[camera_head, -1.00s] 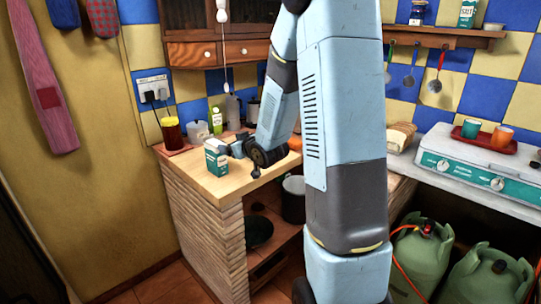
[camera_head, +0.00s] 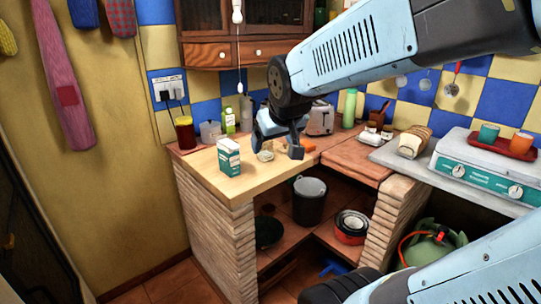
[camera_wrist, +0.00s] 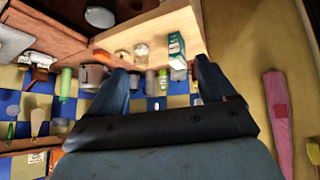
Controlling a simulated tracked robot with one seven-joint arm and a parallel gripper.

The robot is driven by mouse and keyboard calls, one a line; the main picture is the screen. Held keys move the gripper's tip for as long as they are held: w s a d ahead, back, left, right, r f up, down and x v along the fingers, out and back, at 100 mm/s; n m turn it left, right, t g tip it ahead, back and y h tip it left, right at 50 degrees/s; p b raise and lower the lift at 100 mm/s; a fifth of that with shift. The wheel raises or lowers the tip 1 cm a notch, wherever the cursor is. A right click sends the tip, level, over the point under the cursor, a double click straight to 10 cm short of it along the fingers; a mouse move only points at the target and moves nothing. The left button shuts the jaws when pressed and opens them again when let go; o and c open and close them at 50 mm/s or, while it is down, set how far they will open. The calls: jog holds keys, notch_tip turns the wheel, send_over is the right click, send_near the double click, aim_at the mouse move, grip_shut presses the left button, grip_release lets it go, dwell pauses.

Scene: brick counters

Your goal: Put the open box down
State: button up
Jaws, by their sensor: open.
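The box is a white and teal carton (camera_head: 229,157) standing upright on the wooden counter (camera_head: 205,172), near its front left edge. It also shows in the wrist view (camera_wrist: 177,50), beyond the fingertips. I cannot make out whether its top is open. My gripper (camera_head: 279,143) is over the same counter, to the right of the carton and apart from it. In the wrist view my gripper (camera_wrist: 160,70) has its fingers spread wide, with nothing held between them.
A jar with a yellow lid (camera_head: 185,133), a pale canister (camera_head: 210,131) and a toaster (camera_head: 320,118) stand towards the back of the counter. A dark pot (camera_head: 309,203) is on the shelf below. A teal and white stove (camera_head: 480,172) is at the right.

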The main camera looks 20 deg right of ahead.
jog(key=s+a+g+y, duration=0.1)
jog(key=s+a+g, duration=0.1)
jog(key=s, duration=0.8)
jog(key=shift+s+r, duration=0.2)
jog(key=shift+r, duration=0.25)
jog(key=c, duration=0.3)
jog(key=shift+d, duration=0.15)
jog(key=c, duration=0.5)
jog(key=shift+o, duration=0.2)
jog(key=shift+w+d, duration=0.1)
jog(key=shift+w, duration=0.05)
